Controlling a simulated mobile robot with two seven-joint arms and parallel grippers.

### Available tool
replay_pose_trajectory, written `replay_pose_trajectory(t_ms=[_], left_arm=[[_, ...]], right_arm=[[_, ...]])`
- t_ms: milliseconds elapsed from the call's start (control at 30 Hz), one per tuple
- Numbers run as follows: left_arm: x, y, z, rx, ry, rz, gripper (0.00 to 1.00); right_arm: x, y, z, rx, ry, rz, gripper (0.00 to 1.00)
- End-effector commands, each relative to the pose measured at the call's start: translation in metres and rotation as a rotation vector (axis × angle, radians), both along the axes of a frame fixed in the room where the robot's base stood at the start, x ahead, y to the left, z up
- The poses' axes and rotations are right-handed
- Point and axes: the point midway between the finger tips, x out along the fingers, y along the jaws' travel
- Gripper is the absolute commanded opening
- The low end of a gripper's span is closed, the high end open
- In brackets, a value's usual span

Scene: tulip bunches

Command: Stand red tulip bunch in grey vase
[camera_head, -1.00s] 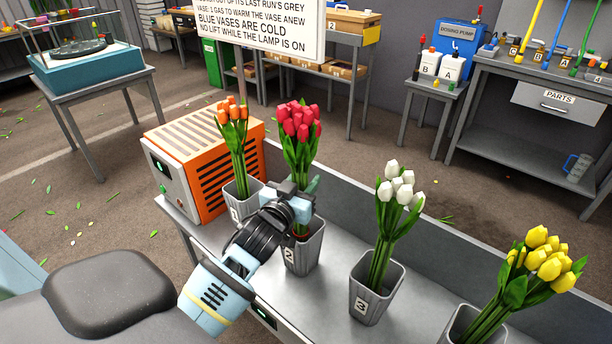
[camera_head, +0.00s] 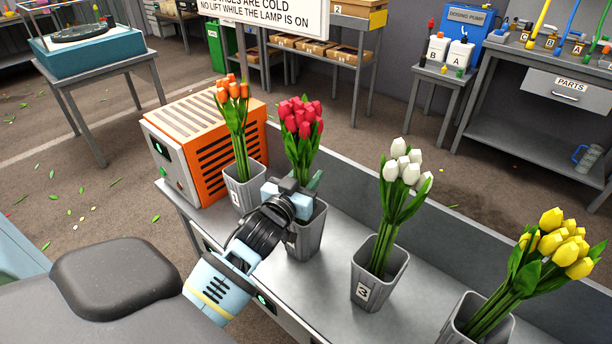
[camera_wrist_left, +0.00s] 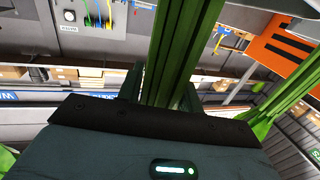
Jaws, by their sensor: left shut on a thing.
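The red tulip bunch (camera_head: 300,120) is upright, its blooms and leaves above my left gripper (camera_head: 292,194). My left gripper is shut on its stems, and the green stems (camera_wrist_left: 180,50) rise between the fingers in the left wrist view. The grey vase marked 2 (camera_head: 307,238) stands upright on the bench directly under the gripper. The gripper is close to its rim and covers part of its mouth and number. The lower stems are hidden by the gripper and vase, so how deep they reach is unclear. My right gripper is not in view.
A grey vase with orange tulips (camera_head: 243,188) stands close at the left, beside an orange heater-like box (camera_head: 205,150). Vases with white tulips (camera_head: 378,270) and yellow tulips (camera_head: 478,318) stand to the right. A raised ledge (camera_head: 350,180) runs along the bench's back edge.

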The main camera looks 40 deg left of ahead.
Motion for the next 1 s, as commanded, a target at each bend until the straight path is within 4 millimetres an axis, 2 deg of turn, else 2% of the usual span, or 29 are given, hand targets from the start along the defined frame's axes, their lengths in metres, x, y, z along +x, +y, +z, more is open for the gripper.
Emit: replay_pose_trajectory(t_ms=[567,600,800,967,1000], left_arm=[[0.000,0.000,-0.011,0.000,-0.001,0.000,0.04],[0.000,0.000,-0.011,0.000,-0.002,0.000,0.37],[0.000,0.000,-0.011,0.000,-0.001,0.000,0.61],[0.000,0.000,-0.011,0.000,-0.001,0.000,0.61],[0.000,0.000,-0.013,0.000,0.002,0.000,0.64]], right_arm=[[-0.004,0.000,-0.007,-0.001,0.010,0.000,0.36],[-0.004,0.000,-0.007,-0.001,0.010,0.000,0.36],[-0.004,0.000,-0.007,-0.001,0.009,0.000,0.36],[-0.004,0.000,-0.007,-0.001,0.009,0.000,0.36],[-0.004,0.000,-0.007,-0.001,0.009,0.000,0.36]])
